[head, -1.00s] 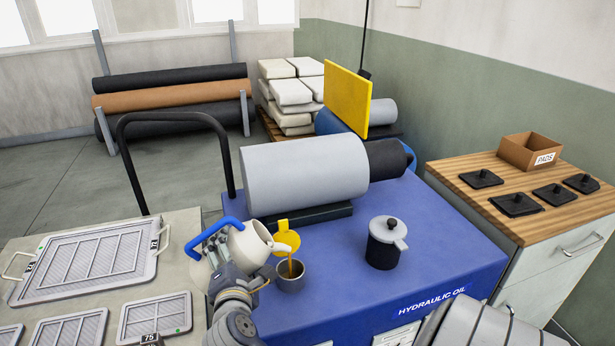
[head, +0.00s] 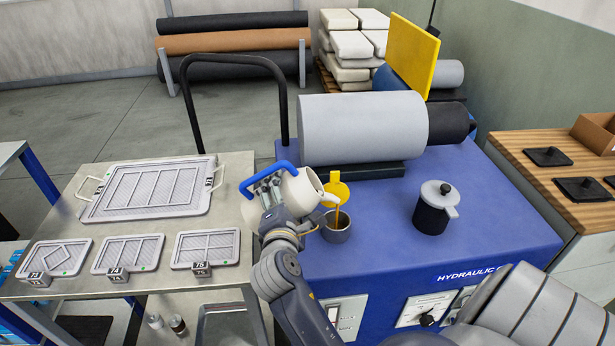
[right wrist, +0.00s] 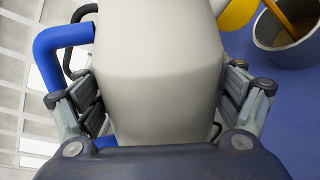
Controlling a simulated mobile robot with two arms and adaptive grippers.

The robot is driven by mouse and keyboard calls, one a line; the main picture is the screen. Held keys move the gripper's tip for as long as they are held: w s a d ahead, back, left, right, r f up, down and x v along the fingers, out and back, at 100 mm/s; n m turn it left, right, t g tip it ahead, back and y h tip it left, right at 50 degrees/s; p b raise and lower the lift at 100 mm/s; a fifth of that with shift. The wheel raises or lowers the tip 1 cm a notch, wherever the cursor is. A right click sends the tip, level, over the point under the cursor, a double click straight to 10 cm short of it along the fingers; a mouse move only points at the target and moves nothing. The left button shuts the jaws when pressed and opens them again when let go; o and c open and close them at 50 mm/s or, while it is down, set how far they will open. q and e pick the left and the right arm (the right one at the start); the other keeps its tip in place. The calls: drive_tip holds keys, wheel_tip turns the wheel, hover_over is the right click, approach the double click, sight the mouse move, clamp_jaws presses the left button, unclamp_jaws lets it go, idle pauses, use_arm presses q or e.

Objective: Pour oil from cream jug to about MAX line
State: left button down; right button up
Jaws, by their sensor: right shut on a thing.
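My right gripper (head: 275,190) is shut on the cream jug (head: 298,192), which has a blue handle (head: 265,178). The jug is tilted, its spout over the grey filler cup (head: 337,233) on the blue unit. A thin amber stream of oil (head: 337,217) runs from the spout into the cup. The cup's yellow lid (head: 336,190) stands open behind it. In the right wrist view the jug (right wrist: 158,75) fills the space between the fingers, and the stream enters the cup (right wrist: 290,42). The MAX line and oil level cannot be made out. My left gripper is out of view.
A black pot with a grey lid (head: 435,208) stands right of the cup. A grey cylinder (head: 362,128) lies behind it. The steel table (head: 225,168) at left holds several grey filter panels. A wooden-topped cabinet (head: 530,150) is at right.

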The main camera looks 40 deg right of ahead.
sight(294, 185)
drive_tip(key=shift+s+d+r+m+y+p, duration=0.15)
drive_tip(key=shift+r+m+p, duration=0.25)
drive_tip(key=shift+r+p, duration=0.3)
drive_tip(key=shift+d+r+m+y+p, duration=0.15)
drive_tip(key=shift+r+m+p, duration=0.25)
drive_tip(key=shift+r+p, duration=0.2)
idle(2.3)
drive_tip(key=shift+s+d+r+m+t+p, duration=0.25)
drive_tip(key=shift+r+m+p, duration=0.35)
drive_tip(key=shift+p, duration=0.4)
idle(3.4)
